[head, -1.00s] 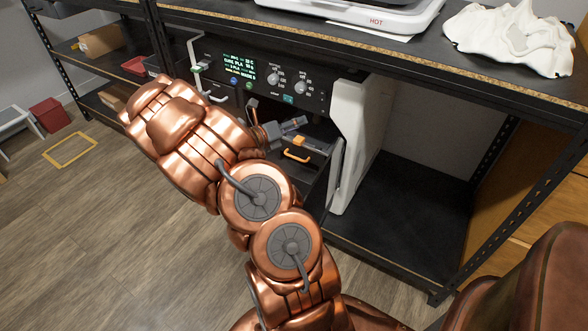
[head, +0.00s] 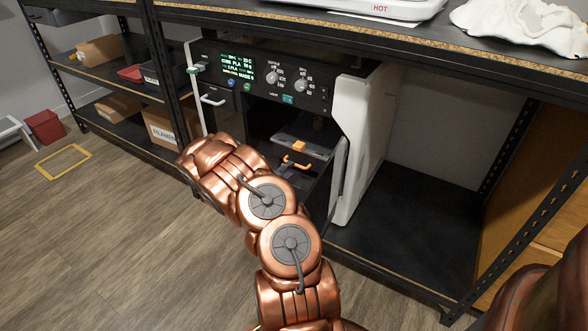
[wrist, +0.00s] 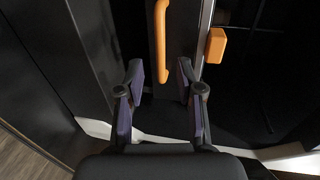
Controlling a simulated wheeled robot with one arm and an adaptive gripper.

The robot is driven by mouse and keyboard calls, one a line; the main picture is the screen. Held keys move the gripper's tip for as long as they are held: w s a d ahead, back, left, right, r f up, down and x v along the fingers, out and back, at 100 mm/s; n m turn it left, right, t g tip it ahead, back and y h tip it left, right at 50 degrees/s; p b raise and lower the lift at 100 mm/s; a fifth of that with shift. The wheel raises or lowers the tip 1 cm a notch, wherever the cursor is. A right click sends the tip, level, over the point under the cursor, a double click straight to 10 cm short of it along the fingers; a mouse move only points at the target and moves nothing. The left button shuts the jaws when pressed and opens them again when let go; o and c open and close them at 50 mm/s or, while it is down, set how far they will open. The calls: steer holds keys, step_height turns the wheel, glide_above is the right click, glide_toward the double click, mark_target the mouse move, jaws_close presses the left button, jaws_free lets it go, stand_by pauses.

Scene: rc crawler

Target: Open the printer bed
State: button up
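The 3D printer (head: 358,140) stands on a shelf, its control panel above an open dark bay. Inside is the printer bed (head: 308,144) with an orange block on it. An orange handle (head: 297,163) shows at the front. In the wrist view, the orange handle (wrist: 161,45) stands upright in the picture, and the orange block (wrist: 215,46) is to its right. My gripper (wrist: 160,72) is open, its purple-padded fingers either side of the handle's lower end. Contact cannot be told. In the head view, my arm hides most of the gripper; only a purple bit shows by the handle.
A light grey handle (head: 213,101) is on the printer's left front. A tilted panel (head: 339,181) stands at the bay's right side. The shelf (head: 410,238) right of the printer is bare. Boxes (head: 160,125) stand on the left rack.

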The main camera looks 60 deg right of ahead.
steer(key=shift+b+x, duration=0.5)
steer(key=shift+x, duration=1.75)
jaws_close()
